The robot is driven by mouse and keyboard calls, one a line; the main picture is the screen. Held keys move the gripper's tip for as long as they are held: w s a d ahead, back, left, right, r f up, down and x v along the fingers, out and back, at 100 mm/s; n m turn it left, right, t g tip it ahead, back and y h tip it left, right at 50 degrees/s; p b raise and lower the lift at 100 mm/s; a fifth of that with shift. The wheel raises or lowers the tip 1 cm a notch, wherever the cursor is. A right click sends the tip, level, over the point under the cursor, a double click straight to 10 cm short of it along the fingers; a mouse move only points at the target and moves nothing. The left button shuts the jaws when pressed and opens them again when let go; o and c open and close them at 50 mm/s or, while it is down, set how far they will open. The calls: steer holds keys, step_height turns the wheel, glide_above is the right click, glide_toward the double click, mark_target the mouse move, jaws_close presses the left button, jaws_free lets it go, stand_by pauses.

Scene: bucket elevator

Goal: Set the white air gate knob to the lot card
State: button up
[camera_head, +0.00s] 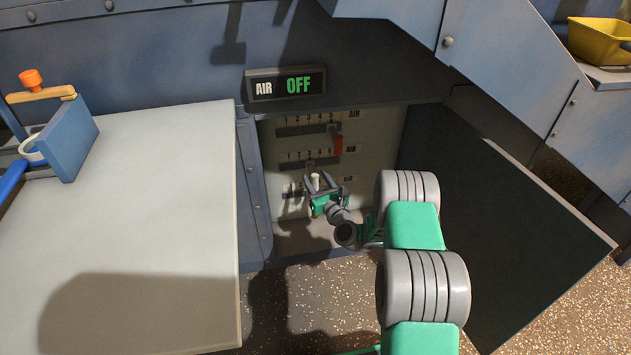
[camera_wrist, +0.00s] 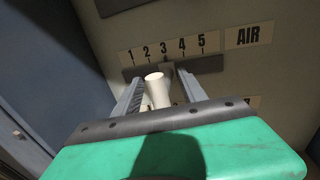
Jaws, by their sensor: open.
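The white air gate knob (camera_head: 316,181) stands out from the panel in the open cabinet. In the wrist view the white knob (camera_wrist: 156,88) sits between the two fingers of my open gripper (camera_wrist: 161,77); I cannot tell whether either finger touches it. My gripper (camera_head: 325,190) also shows low in the cabinet in the head view. Behind the knob are a dark slot and a number scale (camera_wrist: 168,50) from 1 to 5, with an AIR label (camera_wrist: 248,36). The slider behind the knob appears near 3 to 4. I see no lot card.
A red knob (camera_head: 338,145) sits higher on the panel. A display (camera_head: 286,84) above reads AIR OFF. The open dark door (camera_head: 500,230) stands right of my arm. A pale tabletop (camera_head: 150,220) lies left, with a blue clamp-like fixture (camera_head: 75,135) on it.

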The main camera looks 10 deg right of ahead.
jaws_close()
stand_by(0.5)
stand_by(0.9)
